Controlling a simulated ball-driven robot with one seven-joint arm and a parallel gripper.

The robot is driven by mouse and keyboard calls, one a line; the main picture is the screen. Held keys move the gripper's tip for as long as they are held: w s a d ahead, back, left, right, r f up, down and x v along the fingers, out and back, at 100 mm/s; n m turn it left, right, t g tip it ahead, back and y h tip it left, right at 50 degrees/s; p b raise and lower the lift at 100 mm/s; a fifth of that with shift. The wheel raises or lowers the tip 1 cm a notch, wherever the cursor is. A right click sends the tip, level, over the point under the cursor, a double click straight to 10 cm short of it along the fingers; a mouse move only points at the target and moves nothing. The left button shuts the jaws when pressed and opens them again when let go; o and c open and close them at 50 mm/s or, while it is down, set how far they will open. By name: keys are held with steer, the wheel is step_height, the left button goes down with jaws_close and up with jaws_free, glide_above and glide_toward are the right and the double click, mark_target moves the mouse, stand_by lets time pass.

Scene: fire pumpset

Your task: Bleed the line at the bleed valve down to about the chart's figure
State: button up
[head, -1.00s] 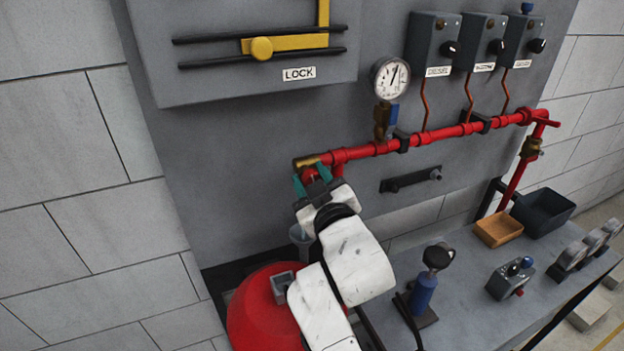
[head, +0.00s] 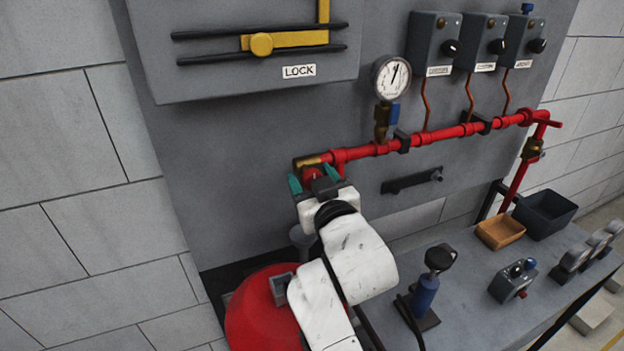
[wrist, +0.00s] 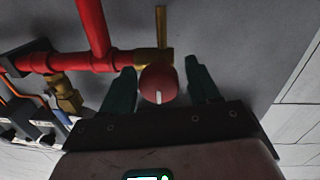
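The bleed valve sits at the left end of the red pipe, with a brass body and a round red knob (wrist: 158,84) with a white mark. In the head view the knob (head: 313,174) is partly hidden by my gripper (head: 312,180). My gripper (wrist: 161,86) is open, with its green fingers on either side of the knob. Narrow gaps seem to show between fingers and knob, so it does not look clamped. The pressure gauge (head: 391,78) stands above the pipe; its needle points up and slightly right, but its figures are too small to read. No chart is readable.
The red pipe (head: 440,134) runs right along the grey panel. Three control boxes (head: 480,42) hang above it. A red tank (head: 258,318) is below my arm. The bench holds a blue pump-like device (head: 425,290), an orange tray (head: 500,232) and a dark bin (head: 545,211).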

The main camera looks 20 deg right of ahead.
steer(key=shift+o, duration=0.4)
steer(key=shift+s, duration=0.1)
steer(key=shift+s, duration=0.3)
steer(key=s+b, duration=0.1)
steer(key=s, duration=0.9)
steer(key=shift+a, duration=0.45)
steer(key=shift+r, duration=0.1)
